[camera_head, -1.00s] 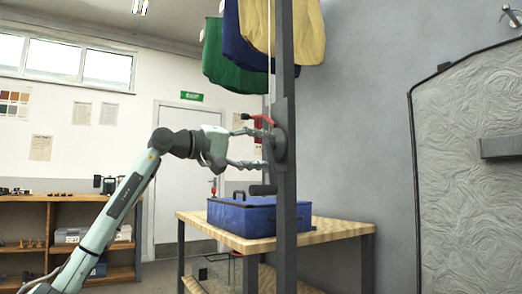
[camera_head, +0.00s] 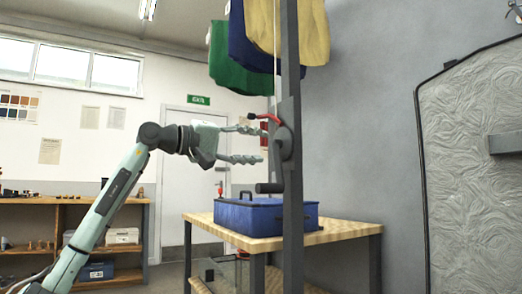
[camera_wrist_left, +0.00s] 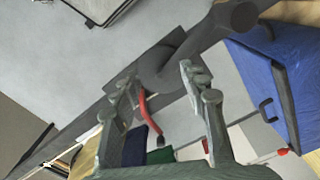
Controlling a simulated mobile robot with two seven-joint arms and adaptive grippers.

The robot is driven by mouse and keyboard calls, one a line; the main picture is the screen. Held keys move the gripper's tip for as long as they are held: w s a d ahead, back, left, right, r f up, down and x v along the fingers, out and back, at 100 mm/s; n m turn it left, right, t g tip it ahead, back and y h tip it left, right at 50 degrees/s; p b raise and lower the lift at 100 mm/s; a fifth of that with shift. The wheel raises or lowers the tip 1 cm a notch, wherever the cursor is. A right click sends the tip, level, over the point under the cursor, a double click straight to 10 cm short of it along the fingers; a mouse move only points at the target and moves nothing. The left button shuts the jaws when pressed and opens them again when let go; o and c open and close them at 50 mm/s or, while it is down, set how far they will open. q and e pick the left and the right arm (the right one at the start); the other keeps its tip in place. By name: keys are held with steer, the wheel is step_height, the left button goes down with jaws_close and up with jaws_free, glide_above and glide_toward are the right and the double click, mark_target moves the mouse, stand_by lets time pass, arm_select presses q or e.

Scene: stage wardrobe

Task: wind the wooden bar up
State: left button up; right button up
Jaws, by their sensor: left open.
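A winch (camera_head: 284,144) is fixed to a dark upright post (camera_head: 292,225). Its crank arm hangs down to a dark handle (camera_head: 269,188). A curved red lever (camera_head: 264,117) sticks out at the top of the winch. My left gripper (camera_head: 262,145) is open and empty, left of the winch, its fingers pointing at it. In the left wrist view the red lever (camera_wrist_left: 148,122) shows between the open fingers (camera_wrist_left: 163,92), and the crank handle (camera_wrist_left: 237,16) is beyond them at the top right. The wooden bar is not visible; yellow (camera_head: 301,35), blue and green garments hang at the top.
A blue case (camera_head: 238,217) lies on a wooden-topped table (camera_head: 335,229) close behind and below the crank. A grey textured panel (camera_head: 470,150) stands at the right. Shelves (camera_head: 30,207) are at the far left.

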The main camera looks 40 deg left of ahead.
arm_select(q)
steer(key=b+v, duration=0.1)
steer(key=v, duration=0.4)
steer(key=shift+b, duration=0.3)
stand_by(0.8)
